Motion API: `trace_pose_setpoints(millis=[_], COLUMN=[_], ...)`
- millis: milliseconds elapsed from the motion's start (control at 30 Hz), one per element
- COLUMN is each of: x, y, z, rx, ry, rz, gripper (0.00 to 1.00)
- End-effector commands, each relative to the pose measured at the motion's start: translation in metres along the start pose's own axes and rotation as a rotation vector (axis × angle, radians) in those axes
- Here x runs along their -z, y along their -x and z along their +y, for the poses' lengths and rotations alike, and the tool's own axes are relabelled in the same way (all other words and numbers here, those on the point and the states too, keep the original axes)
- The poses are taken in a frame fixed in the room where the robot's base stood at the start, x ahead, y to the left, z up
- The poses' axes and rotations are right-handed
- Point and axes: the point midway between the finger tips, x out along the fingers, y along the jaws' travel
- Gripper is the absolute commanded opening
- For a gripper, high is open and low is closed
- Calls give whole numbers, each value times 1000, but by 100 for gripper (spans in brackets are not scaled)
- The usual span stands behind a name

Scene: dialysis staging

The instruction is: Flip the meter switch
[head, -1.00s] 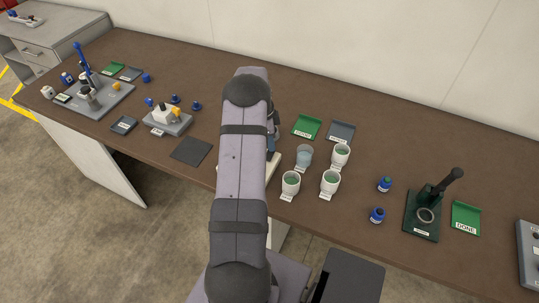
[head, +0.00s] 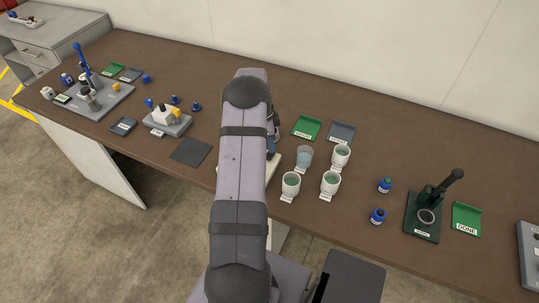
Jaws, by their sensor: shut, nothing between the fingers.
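My arm reaches across the middle of the table and blocks the view of its own far end. My gripper's fingers are hidden behind the arm links; only a bit of dark wrist shows at the arm's right edge. A pale base (head: 274,166) with a blue part (head: 271,145) above it shows partly beside the arm. It may be the meter, but I cannot tell. No switch can be made out, nor its position, nor whether my gripper touches it.
Right of the arm stand several cups (head: 330,183), a green tray (head: 307,127) and a grey tray (head: 341,131). A dark mat (head: 191,151) lies left.

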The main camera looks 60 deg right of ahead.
Motion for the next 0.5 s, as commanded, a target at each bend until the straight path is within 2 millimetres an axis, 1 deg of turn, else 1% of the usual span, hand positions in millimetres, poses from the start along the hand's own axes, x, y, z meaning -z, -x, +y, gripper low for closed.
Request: trace_pose_setpoints(millis=[100,500], x=[2,6], y=[11,39], z=[0,0], rx=[2,1], ry=[0,0], rz=[0,0], gripper=[0,0])
